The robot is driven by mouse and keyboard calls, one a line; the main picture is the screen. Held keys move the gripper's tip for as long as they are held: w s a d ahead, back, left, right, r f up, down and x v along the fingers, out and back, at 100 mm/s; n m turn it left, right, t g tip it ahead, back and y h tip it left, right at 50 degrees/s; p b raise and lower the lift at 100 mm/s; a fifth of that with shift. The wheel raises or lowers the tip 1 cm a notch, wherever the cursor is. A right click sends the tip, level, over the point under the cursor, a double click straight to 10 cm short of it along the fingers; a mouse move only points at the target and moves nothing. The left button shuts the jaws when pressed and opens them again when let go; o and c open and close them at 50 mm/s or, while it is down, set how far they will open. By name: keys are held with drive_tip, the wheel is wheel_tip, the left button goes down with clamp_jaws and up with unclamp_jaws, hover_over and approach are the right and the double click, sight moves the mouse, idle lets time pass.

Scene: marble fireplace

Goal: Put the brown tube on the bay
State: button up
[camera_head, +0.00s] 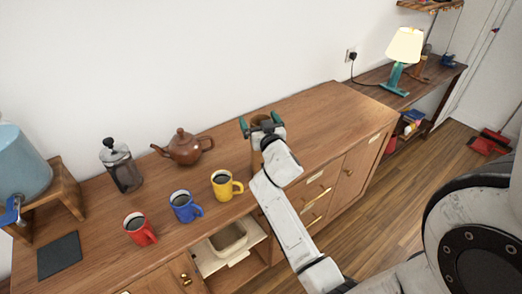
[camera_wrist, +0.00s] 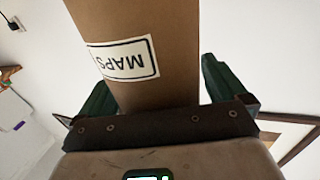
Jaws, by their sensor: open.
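The brown tube (camera_wrist: 150,20) with a white "MAPS" label fills the middle of the wrist view, between the green fingers of my gripper (camera_wrist: 157,82). The fingers stand apart, with a gap on the right; contact on the left is unclear. In the head view my gripper (camera_head: 260,123) is over the back part of the wooden sideboard, and a bit of brown shows between its fingers; most of the tube is hidden there. An open compartment (camera_head: 255,236) in the sideboard's front holds a cream bin (camera_head: 228,239); I cannot tell whether this is the bay.
Red (camera_head: 139,229), blue (camera_head: 185,206) and yellow (camera_head: 226,186) mugs stand on the sideboard (camera_head: 310,125) left of my arm. The top right of my gripper is clear. A lamp (camera_head: 404,50) stands farther right.

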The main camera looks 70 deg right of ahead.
drive_tip(key=c, duration=1.4)
